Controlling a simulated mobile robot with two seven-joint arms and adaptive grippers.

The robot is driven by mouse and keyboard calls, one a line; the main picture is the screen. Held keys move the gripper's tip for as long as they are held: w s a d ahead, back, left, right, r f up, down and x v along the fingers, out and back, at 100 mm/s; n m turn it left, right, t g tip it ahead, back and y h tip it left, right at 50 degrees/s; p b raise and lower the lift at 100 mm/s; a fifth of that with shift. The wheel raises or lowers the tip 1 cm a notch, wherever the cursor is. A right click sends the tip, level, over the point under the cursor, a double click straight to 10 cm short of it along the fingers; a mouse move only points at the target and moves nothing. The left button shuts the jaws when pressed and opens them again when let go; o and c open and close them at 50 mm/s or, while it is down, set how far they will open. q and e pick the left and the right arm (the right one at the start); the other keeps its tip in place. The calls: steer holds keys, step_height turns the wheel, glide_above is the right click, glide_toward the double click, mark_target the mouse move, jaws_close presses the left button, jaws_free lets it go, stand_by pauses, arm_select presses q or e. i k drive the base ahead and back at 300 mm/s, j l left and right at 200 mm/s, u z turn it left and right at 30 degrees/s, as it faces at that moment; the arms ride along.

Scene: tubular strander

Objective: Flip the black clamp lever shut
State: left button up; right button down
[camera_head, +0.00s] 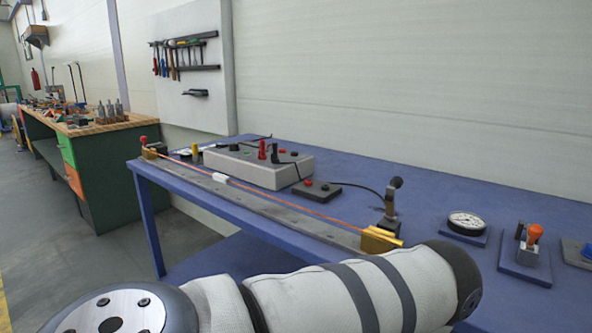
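A lever with a black knob (393,193) stands raised, near upright, on a small dark block at the right end of a long grey rail on the blue table. Beside its foot is a brass clamp block (378,240). A thin copper-coloured rod (275,205) runs along the rail from this block to a red-knobbed clamp (145,146) at the far left end. A white piece (221,178) sits on the rod partway along. One of my arms, white with dark bands, crosses the foreground in front of the rail. Neither gripper is in view.
On the blue table (440,192) stand a grey box (256,167) with knobs and leads, a small dark switch box (316,190), a round gauge (466,222) and an orange-knobbed lever (533,236). A green workbench (100,165) and tool board (190,60) are behind left.

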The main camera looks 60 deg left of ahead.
mark_target(397, 183)
steer(key=u, duration=1.45)
